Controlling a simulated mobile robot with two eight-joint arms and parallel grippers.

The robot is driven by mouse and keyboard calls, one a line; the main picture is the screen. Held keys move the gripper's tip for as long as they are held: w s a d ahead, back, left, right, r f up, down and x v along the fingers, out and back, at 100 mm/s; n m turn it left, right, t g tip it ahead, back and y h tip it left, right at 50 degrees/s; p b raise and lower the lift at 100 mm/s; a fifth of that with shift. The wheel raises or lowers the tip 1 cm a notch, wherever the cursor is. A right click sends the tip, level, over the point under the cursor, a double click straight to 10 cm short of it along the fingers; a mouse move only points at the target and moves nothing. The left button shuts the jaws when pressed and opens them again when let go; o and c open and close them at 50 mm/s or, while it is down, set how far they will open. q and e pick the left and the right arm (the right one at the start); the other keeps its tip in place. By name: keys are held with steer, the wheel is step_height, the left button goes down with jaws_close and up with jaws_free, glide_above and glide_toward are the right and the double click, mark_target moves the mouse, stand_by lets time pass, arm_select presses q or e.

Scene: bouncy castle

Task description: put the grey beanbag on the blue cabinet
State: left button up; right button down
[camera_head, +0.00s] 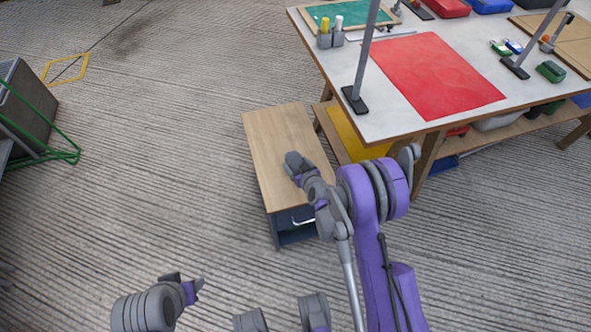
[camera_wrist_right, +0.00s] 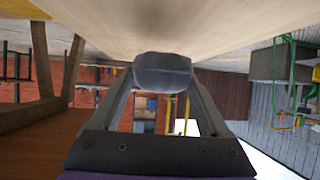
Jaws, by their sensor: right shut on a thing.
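The blue cabinet has a light wooden top (camera_head: 270,140) and a dark blue body (camera_head: 290,232) with a bright handle; it stands beside the worktable. My right gripper (camera_head: 299,172) is over the middle of the wooden top. It is shut on the grey beanbag (camera_wrist_right: 163,72), which shows between the two fingers in the wrist view. A pale wooden surface fills the top of that view, close to the beanbag; I cannot tell whether they touch. My left gripper (camera_head: 190,284) is at the lower left over the floor, and its fingers are too unclear to judge.
A white-topped worktable (camera_head: 375,110) with a red sheet (camera_head: 435,75), posts and small items stands right behind the cabinet. A post base (camera_head: 354,100) is near its corner. A green-framed cart (camera_head: 30,110) is at far left. The floor between is clear.

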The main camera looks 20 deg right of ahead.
steer(key=shift+f+b, duration=0.4)
steer(key=shift+f, duration=1.5)
steer(key=shift+f, duration=0.15)
jaws_free()
